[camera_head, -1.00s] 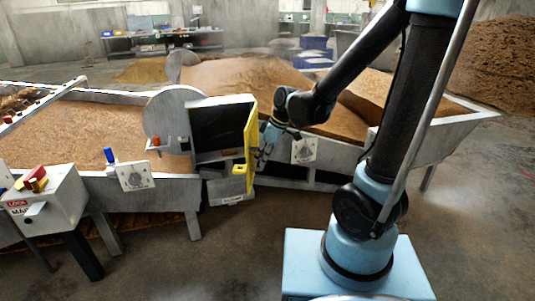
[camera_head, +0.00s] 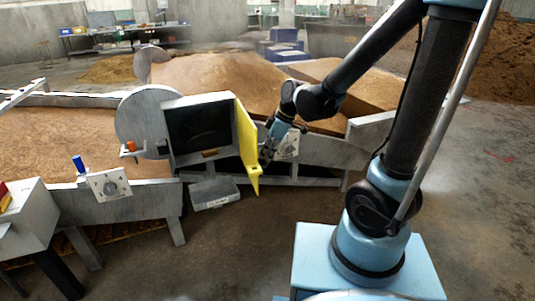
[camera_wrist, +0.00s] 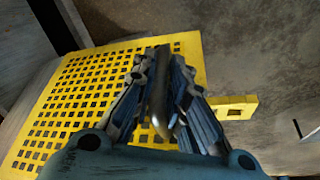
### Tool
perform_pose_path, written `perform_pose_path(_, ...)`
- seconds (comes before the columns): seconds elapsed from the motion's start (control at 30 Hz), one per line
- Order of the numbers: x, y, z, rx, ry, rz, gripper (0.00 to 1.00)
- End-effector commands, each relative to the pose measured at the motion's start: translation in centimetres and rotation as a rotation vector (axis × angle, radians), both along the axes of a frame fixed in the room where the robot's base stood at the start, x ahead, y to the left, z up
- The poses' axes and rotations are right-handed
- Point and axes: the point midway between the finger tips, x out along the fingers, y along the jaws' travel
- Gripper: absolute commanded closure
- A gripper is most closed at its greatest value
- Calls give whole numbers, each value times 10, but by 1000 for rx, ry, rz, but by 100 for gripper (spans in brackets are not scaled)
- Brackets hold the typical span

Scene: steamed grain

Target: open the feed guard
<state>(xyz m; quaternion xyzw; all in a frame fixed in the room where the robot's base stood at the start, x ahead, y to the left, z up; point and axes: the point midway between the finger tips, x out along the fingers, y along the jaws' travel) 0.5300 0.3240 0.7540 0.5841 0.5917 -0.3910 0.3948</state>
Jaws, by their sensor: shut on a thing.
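The feed guard (camera_head: 247,146) is a yellow panel at the right side of a grey box with a dark opening (camera_head: 199,128). It stands swung out from the box, and the opening is uncovered. In the wrist view the guard (camera_wrist: 85,95) is a yellow perforated plate with a slotted tab (camera_wrist: 235,107) on its right. My gripper (camera_head: 268,155) is at the guard's right face. In the wrist view my gripper (camera_wrist: 162,115) has its fingers closed around a dark grey bar (camera_wrist: 158,88), which lies over the plate. Where the bar joins the guard is hidden.
A grey tray (camera_head: 213,194) sits below the box. Grain beds (camera_head: 70,145) lie left and behind (camera_head: 230,82). A white plate with a round knob (camera_head: 109,185) is at left, near a control box (camera_head: 25,215). Floor in front is clear.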

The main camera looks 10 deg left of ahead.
Motion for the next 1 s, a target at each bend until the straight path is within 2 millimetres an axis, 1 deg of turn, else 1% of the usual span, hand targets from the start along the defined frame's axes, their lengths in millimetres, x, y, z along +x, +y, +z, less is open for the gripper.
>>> perform_pose_path(0.03,5,2,2,3,-5,-6,100)
perform_pose_path(0.17,5,2,2,4,-5,-6,100)
perform_pose_path(0.2,5,3,2,4,-5,-6,82)
perform_pose_path(0.27,5,2,2,4,-5,-6,69)
perform_pose_path(0.3,4,2,2,3,-4,-6,67)
perform_pose_path(0.67,2,0,2,2,-3,-3,67)
perform_pose_path(0.87,2,-6,15,1,-1,-5,67)
perform_pose_path(1.0,1,-12,29,1,-2,-4,67)
